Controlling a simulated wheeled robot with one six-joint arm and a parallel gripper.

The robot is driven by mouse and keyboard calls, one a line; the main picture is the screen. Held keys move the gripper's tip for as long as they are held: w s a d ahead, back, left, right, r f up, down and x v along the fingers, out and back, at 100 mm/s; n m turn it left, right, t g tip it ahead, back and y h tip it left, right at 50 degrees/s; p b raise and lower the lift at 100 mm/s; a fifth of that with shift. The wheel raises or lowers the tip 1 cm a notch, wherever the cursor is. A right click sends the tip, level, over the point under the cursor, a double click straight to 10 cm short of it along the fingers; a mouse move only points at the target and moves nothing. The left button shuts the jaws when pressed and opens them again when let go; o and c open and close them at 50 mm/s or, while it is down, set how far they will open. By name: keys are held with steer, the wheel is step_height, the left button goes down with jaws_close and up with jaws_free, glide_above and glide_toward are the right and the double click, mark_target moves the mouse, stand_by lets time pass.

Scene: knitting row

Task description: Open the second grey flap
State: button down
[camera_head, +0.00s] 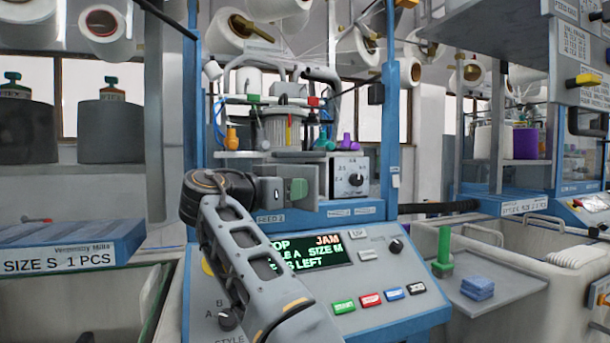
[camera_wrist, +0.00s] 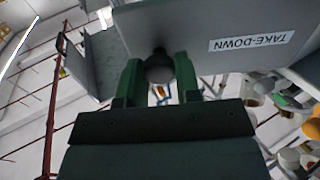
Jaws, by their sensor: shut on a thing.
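In the wrist view, my gripper (camera_wrist: 158,84) has its two green fingers on either side of a dark round knob (camera_wrist: 159,70). It is shut on this knob. Behind the knob is a grey panel with a TAKE-DOWN label (camera_wrist: 252,42). A second grey panel (camera_wrist: 106,58) stands at an angle to the left; I cannot tell which panel bears the knob. In the head view, my gripper (camera_head: 298,190) is in front of the blue knitting machine (camera_head: 290,230), left of a dial box (camera_head: 350,180). My arm and wrist hide much of the machine front there.
The machine's sloped control panel (camera_head: 395,292) has coloured buttons and a display (camera_head: 318,255) showing JAM. A blue SIZE S box (camera_head: 70,245) is at the left.

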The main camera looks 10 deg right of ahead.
steer(key=a+p, duration=0.1)
steer(key=m+g+h+p, duration=0.1)
steer(key=a+g+p, duration=0.1)
steer(key=shift+s+a+m, duration=0.25)
steer(key=shift+a+m, duration=0.1)
steer(key=shift+m, duration=0.05)
steer(key=shift+g+h, duration=0.3)
steer(key=shift+g, duration=0.1)
steer(key=c, duration=0.8)
jaws_free()
steer(key=shift+c, duration=0.2)
